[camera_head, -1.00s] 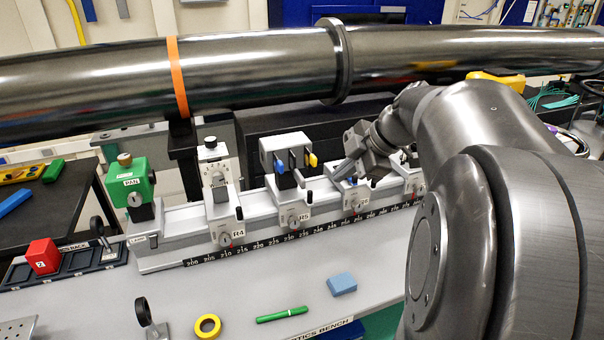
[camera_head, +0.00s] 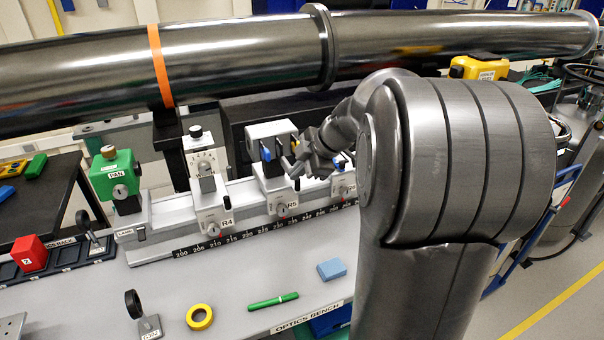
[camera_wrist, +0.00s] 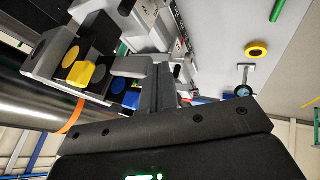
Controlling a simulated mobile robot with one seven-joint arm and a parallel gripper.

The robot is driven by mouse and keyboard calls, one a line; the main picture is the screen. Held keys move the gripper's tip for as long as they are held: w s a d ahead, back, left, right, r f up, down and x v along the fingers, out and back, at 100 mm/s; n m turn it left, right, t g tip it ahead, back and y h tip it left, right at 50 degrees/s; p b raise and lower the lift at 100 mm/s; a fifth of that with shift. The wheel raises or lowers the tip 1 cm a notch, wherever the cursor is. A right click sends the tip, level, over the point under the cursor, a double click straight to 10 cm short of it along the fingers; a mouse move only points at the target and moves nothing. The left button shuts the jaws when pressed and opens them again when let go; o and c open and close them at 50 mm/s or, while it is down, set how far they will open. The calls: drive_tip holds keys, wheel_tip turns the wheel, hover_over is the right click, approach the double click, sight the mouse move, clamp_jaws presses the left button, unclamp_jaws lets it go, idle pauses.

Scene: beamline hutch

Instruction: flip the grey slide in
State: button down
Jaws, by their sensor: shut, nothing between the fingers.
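The filter box (camera_head: 268,130) stands on the R5 carrier, with a blue slide (camera_head: 266,155) on its left and a yellow slide at its right, partly behind my gripper. Between these colours a plain grey slide (camera_wrist: 130,66) sticks out towards my fingers. My gripper (camera_head: 290,168) is shut and empty, just in front of the box at the right. In the wrist view its fingers (camera_wrist: 158,82) are together beside the grey slide's end; I cannot tell whether they touch it.
The steel beam pipe (camera_head: 230,60) runs above and behind the rail. The R4 carrier (camera_head: 210,190) stands left of the box. A blue block (camera_head: 331,269), green pen (camera_head: 273,301) and yellow tape roll (camera_head: 199,317) lie on the bench in front.

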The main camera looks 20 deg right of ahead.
drive_tip(key=shift+w, duration=0.1)
drive_tip(key=shift+w, duration=2.35)
drive_tip(key=s+d+r, duration=0.4)
drive_tip(key=s+r, duration=0.4)
drive_tip(key=s, duration=0.1)
drive_tip(key=shift+w+a, duration=0.1)
